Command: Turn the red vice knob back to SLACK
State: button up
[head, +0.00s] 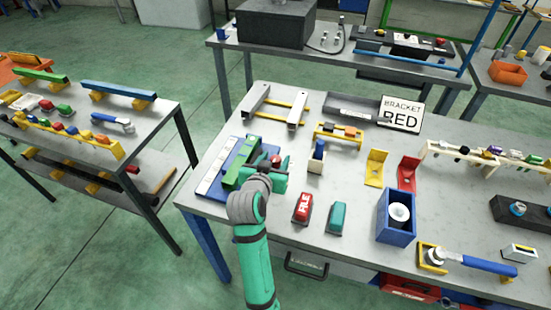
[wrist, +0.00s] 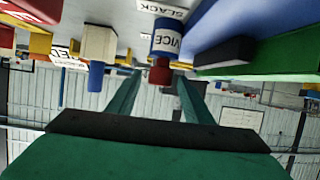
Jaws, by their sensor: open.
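The red vice knob (wrist: 159,73) shows in the wrist view at the end of a blue part lettered VICE (wrist: 167,42). A white SLACK label (wrist: 163,8) is above it in that view. My gripper (wrist: 160,76) is open, with one teal finger on each side of the knob's image; I cannot tell whether the tips reach around it or touch it. In the head view my gripper (head: 270,172) is beside the green and blue vice (head: 236,162) at the bench's left end. My arm partly hides the knob there.
Red (head: 302,208) and teal (head: 338,217) blocks lie right of my arm. A wooden holder with a blue piece (head: 317,155) stands close to my gripper's right. A blue box (head: 396,217) stands farther right. Bare bench top lies between them.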

jog(key=shift+w+d+f, duration=0.1)
jog(key=shift+w+f, duration=0.05)
jog(key=shift+w, duration=0.25)
jog(key=c, duration=1.1)
jog(key=shift+o, duration=0.2)
jog(key=shift+d+n+y, duration=0.1)
jog(key=shift+n+y, duration=0.6)
jog(key=shift+y, duration=0.1)
jog(key=o, duration=1.1)
jog(key=shift+c, duration=0.2)
